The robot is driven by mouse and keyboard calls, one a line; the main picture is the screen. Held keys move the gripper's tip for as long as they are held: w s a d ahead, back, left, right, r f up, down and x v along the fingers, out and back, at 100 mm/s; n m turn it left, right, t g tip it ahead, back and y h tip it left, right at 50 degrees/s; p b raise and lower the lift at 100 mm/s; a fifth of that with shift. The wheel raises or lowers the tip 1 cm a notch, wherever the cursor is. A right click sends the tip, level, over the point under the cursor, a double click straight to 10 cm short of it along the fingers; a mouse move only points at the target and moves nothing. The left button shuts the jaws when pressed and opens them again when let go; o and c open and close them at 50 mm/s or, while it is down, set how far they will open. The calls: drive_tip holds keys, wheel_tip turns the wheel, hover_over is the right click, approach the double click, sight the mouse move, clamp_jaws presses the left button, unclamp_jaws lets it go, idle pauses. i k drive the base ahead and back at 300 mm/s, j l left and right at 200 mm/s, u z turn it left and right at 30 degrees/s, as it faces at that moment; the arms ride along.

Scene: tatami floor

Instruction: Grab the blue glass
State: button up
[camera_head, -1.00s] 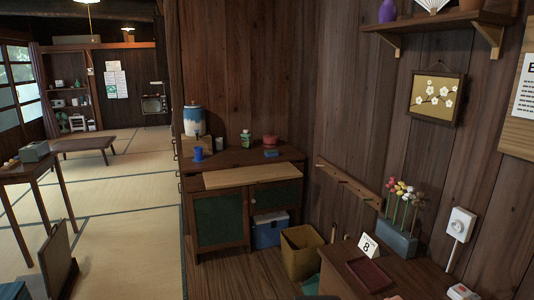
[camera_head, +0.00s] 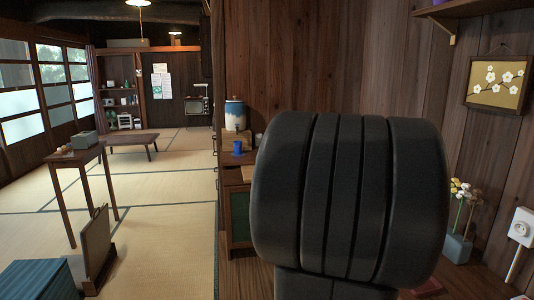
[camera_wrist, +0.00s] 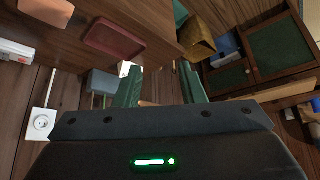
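The blue glass (camera_head: 238,147) stands upright on the dark cabinet (camera_head: 234,178), just in front of a white and blue dispenser (camera_head: 235,115) on a wooden stand. It is small and left of my large black arm part in the head view. My gripper (camera_wrist: 160,78) shows in the wrist view with its two green fingers spread apart and nothing between them. It is away from the glass, and I cannot make out the glass in the wrist view. My arm hides most of the cabinet top in the head view.
A desk with a red tray (camera_wrist: 115,39) is close to my gripper. A bin (camera_wrist: 196,38) and a blue box (camera_wrist: 223,45) lie beyond it. A flower planter (camera_head: 457,248) stands at right. A side table (camera_head: 82,157) stands at left; tatami between is open.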

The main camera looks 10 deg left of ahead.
sight(238, 145)
drive_tip(key=i+j+u, duration=0.1)
drive_tip(key=i+j, duration=0.3)
drive_tip(key=i, duration=0.15)
drive_tip(key=i+j+u, duration=0.1)
drive_tip(key=i+j, duration=0.25)
drive_tip(key=i, duration=0.25)
drive_tip(key=i+j+u, duration=0.1)
drive_tip(key=i+j, duration=0.15)
drive_tip(key=i, duration=0.3)
drive_tip(key=i+j+u, duration=0.1)
drive_tip(key=i+j, duration=0.15)
drive_tip(key=i, duration=0.35)
drive_tip(key=i+j+u, duration=0.1)
drive_tip(key=i+j, duration=0.15)
drive_tip(key=i, duration=0.35)
drive_tip(key=i+j+u, duration=0.15)
drive_tip(key=i, duration=0.45)
